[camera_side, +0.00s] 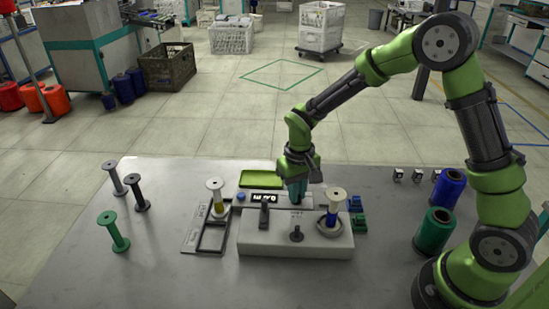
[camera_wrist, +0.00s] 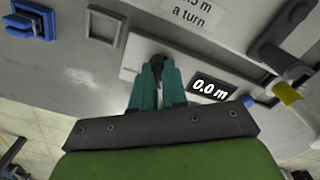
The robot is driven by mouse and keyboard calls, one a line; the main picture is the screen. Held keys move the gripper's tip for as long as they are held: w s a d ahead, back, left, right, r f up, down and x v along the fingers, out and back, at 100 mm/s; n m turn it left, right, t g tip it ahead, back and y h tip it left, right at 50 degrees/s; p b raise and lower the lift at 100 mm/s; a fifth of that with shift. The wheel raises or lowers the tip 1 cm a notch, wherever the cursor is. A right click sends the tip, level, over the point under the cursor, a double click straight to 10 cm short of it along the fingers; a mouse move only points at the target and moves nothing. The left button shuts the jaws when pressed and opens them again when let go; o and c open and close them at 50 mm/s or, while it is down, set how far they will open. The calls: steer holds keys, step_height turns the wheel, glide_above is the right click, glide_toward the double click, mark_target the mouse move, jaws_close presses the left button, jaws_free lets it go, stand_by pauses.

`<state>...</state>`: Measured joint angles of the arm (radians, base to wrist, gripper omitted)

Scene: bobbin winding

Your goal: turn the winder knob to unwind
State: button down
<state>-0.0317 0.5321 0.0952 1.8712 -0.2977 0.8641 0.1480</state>
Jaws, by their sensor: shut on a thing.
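The winder is a light grey box (camera_side: 295,243) on the table, with a display reading 0.0 m (camera_wrist: 209,88) on the panel behind it. My gripper (camera_side: 297,192) reaches down over this panel, right of the display in the side view. In the wrist view its teal fingers (camera_wrist: 159,75) are closed on a dark knob (camera_wrist: 157,58), mostly hidden between them. A bobbin with blue thread (camera_side: 333,208) stands upright on the winder's right end. A label reading "a turn" (camera_wrist: 195,14) lies beyond the knob in the wrist view.
A bobbin with yellow thread (camera_side: 215,199) stands in a dark frame left of the winder. A black lever (camera_side: 264,214) and a black post (camera_side: 296,234) rise from the box. Several bobbins, including a green one (camera_side: 113,231), stand at left. A large green spool (camera_side: 434,231) stands at right.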

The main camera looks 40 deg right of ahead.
steer(key=shift+r+n, duration=0.1)
steer(key=shift+n, duration=1)
steer(key=c, duration=1.2)
jaws_free()
steer(key=shift+o, duration=0.2)
step_height(320, 180, up, 17)
steer(key=s+r+m+t+y, duration=0.1)
steer(key=s+r+m+t, duration=0.1)
steer(key=s, duration=0.6)
steer(key=s+d+r+m+t+y, duration=0.1)
steer(key=s+r+t, duration=0.1)
steer(key=s+t, duration=0.3)
steer(key=s, duration=0.4)
steer(key=shift+r+m, duration=0.2)
steer(key=shift+m, duration=0.2)
